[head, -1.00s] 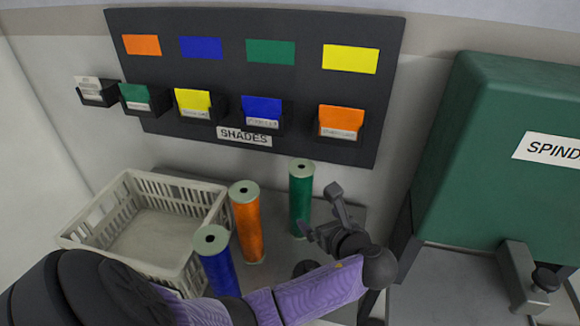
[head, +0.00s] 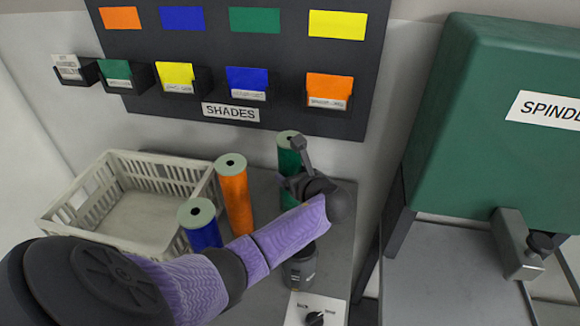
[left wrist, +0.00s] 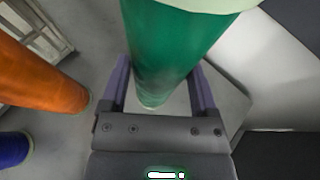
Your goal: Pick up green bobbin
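The green bobbin (head: 289,153) stands upright on the grey table, partly hidden behind my left gripper in the head view. In the left wrist view the green bobbin (left wrist: 170,50) rises between the two fingers. My left gripper (head: 297,165) is at the bobbin; it also shows in the left wrist view (left wrist: 160,90) with its fingers apart, one on each side of the bobbin. A gap shows beside the bobbin on the right, so the fingers do not look closed on it. My right gripper is not in view.
The orange bobbin (head: 236,198) and blue bobbin (head: 199,226) stand left of the green one. A white crate (head: 95,205) is further left. A dark shades board (head: 240,50) hangs behind. The green spindle machine (head: 490,140) stands at right, and a knob panel (head: 316,308) lies in front.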

